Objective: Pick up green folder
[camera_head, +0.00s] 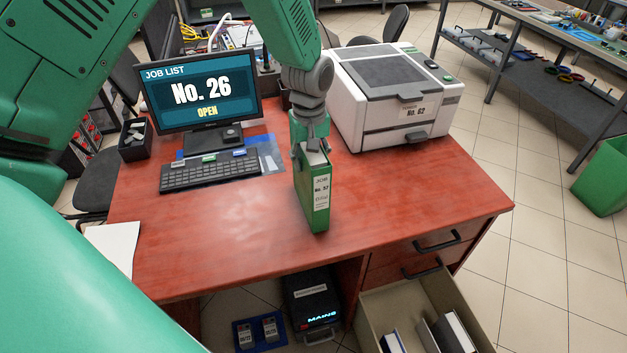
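The green folder (313,200) stands upright on the red-brown desk, near the middle. Its spine faces me and carries a white label reading "JOB No. 57". My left gripper (311,150) points down from above at the folder's top end. Its fingers are on either side of the folder's upper edge, very close to it. I cannot tell whether they press on it. The folder's bottom appears to be at the desk top. My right gripper is not in view.
A white printer (391,96) is close behind on the right. The desk (420,190) is clear at front right. An open drawer (385,300) holds binders below.

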